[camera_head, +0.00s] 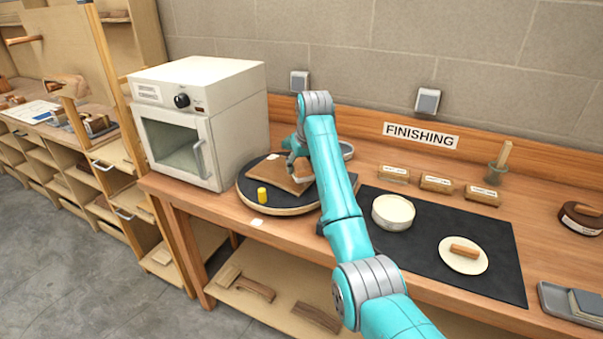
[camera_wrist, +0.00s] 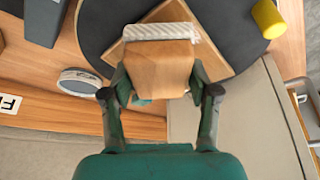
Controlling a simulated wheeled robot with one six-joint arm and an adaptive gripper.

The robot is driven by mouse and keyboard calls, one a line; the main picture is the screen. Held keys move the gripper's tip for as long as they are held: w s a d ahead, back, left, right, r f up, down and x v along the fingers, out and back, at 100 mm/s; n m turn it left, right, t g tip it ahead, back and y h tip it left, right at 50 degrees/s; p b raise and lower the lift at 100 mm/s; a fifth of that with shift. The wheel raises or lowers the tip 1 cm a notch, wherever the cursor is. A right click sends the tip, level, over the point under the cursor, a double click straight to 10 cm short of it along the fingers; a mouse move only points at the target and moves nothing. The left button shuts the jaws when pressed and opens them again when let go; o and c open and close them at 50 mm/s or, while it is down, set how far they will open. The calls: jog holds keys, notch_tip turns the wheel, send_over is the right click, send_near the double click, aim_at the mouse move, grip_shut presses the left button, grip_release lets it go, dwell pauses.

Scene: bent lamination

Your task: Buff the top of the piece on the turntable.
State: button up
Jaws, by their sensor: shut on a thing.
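The brown wooden piece (camera_head: 283,177) lies on the dark round turntable (camera_head: 247,183). In the wrist view the piece (camera_wrist: 215,58) shows partly, behind what I hold. My gripper (camera_wrist: 158,88) is shut on a wooden buffing block (camera_wrist: 155,68) with a pale ribbed pad (camera_wrist: 158,31) at its far end. The pad is over the piece; I cannot tell if it touches. In the head view my gripper (camera_head: 298,160) is over the piece, and the block is mostly hidden. A yellow cylinder (camera_head: 262,195) stands on the turntable near its front edge.
A white oven (camera_head: 205,120) stands close left of the turntable. The wall is behind. On the right, a black mat (camera_head: 430,270) bears a round cream tub (camera_head: 393,211) and a pale disc (camera_head: 452,262) with a wooden block. Labelled blocks (camera_head: 436,184) stand behind the mat.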

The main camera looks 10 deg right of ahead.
aim_at(300, 161)
jog(key=shift+r, duration=2.45)
